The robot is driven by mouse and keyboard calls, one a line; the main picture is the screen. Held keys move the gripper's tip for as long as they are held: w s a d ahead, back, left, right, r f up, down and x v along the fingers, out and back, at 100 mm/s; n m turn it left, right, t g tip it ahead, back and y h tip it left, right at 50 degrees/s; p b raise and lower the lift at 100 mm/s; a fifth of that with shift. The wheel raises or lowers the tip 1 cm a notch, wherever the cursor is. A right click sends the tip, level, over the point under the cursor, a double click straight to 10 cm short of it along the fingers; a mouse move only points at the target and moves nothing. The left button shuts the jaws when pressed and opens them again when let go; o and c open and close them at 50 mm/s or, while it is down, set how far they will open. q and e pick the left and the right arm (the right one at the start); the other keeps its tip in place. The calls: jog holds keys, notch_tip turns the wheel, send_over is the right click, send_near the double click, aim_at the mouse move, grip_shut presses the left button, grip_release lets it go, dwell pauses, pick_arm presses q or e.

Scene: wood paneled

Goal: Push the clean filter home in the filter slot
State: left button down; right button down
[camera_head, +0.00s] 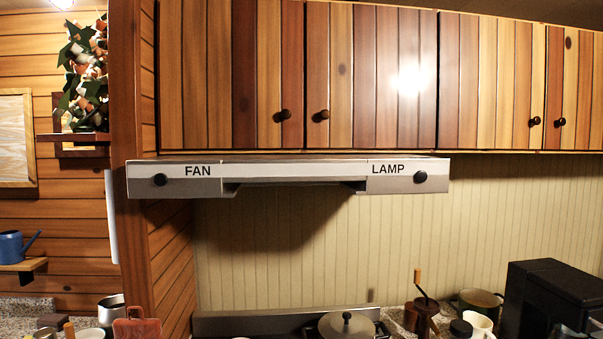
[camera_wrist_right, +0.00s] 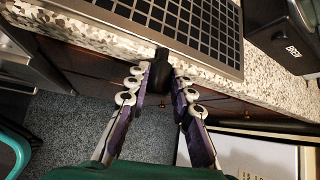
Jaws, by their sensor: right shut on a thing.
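The hood (camera_head: 293,169) with the words FAN and LAMP is under the wall cabinets in the head view. Its filter slot appears as a recess (camera_head: 295,184) in the middle of the lower edge. A filter panel (camera_wrist_right: 222,60) with a grey frame and dark square grid shows at the top of the right wrist view. A black tab (camera_wrist_right: 155,79) extends from its near edge. My right gripper (camera_wrist_right: 163,78) is shut on this tab. The picture does not show whether the panel touches the counter below. My left gripper is in neither view.
A speckled counter (camera_wrist_right: 105,35) runs below the panel. A black appliance (camera_head: 550,295) stands at the right. A lidded pan (camera_head: 346,326), a grinder (camera_head: 421,312) and a pot (camera_head: 481,300) stand below the hood. The space just below the hood looks clear.

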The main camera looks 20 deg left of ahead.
jog(key=shift+r+p, duration=1.3)
jog(key=shift+r, duration=0.7)
